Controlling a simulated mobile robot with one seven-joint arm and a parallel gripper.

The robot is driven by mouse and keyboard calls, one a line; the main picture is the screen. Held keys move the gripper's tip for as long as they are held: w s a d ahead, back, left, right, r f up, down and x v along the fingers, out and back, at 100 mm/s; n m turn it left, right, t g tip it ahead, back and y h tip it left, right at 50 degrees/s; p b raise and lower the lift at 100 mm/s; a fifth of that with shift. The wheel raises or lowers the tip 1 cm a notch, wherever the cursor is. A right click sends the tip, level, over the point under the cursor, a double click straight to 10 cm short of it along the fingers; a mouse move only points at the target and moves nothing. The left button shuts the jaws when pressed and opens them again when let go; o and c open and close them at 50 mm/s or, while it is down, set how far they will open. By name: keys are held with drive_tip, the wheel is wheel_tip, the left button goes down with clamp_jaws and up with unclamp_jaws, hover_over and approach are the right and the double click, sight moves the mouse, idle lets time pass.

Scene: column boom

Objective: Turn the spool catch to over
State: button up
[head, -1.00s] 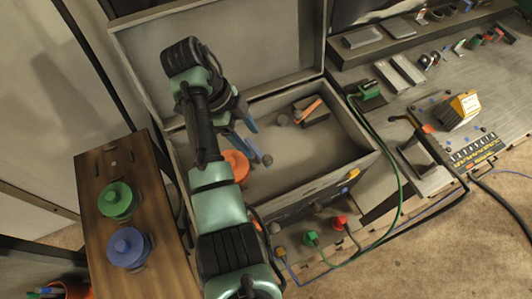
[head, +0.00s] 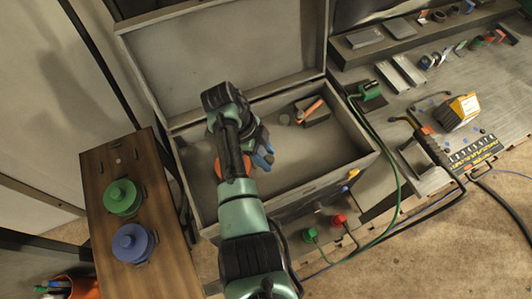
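I cannot tell for sure which part is the spool catch. An orange round spool (head: 219,168) lies in the open grey chest (head: 350,160), mostly hidden behind my arm. My gripper (head: 262,157) is over the chest, just right of this spool, with blue fingertips showing close together. Whether it is open or shut is unclear, and I see nothing held. A small block with an orange bar (head: 312,108) sits at the back right inside the chest, apart from my gripper.
A wooden board at left (head: 165,235) bears a green spool (head: 122,198) and a blue spool (head: 133,243). The chest lid (head: 230,50) stands open behind. Green and red plugs (head: 338,220) with cables are in front. A cluttered workbench (head: 455,60) is at right.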

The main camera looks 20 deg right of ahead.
clamp_jaws()
drive_tip(key=n, duration=0.2)
drive_tip(key=d+n+t+p, duration=0.1)
drive_tip(key=shift+w+d+r+n+t, duration=0.1)
drive_tip(key=shift+w+d+n+t, duration=0.05)
drive_tip(key=shift+n+t, duration=0.2)
drive_tip(key=shift+w+d+n+t+y+p, duration=0.1)
drive_tip(key=shift+w+d+n+t+p, duration=0.4)
drive_tip(key=shift+n, duration=1.55)
drive_tip(key=shift+w+d+n+t+y, duration=0.1)
drive_tip(key=shift+w+d+n+t, duration=0.2)
drive_tip(key=shift+w+n+t, duration=1.15)
drive_tip(key=shift+s+d+n+t+y+p, duration=0.1)
drive_tip(key=shift+s+d+n+t+p, duration=0.25)
drive_tip(key=shift+n, duration=2.3)
drive_tip(key=shift+w, duration=0.15)
